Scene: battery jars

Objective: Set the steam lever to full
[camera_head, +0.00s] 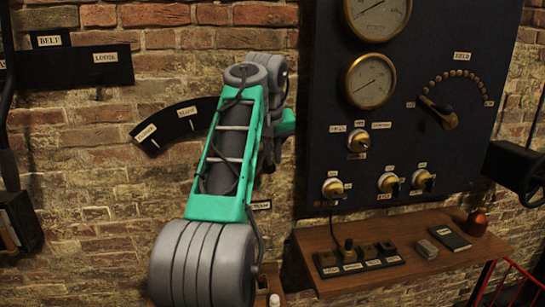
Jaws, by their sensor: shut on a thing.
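A dark curved plate (180,124) with small white labels is fixed to the brick wall left of my arm. Its right part is hidden behind my arm. A small label (261,205), partly covered, seems to end in "TEAM" and sits just right of my arm. The steam lever itself cannot be made out; my teal and grey arm stands in front of that stretch of wall. My gripper and its fingers are hidden behind my own arm, so its hold and the lever's position do not show.
A dark panel (330,100) with gauges (370,80), knobs and a field dial lever (440,112) fills the right. A wooden shelf (420,272) below holds a switch block (358,262) and small items. A dark "BELT" and "LOOSE" plate (85,68) is at upper left.

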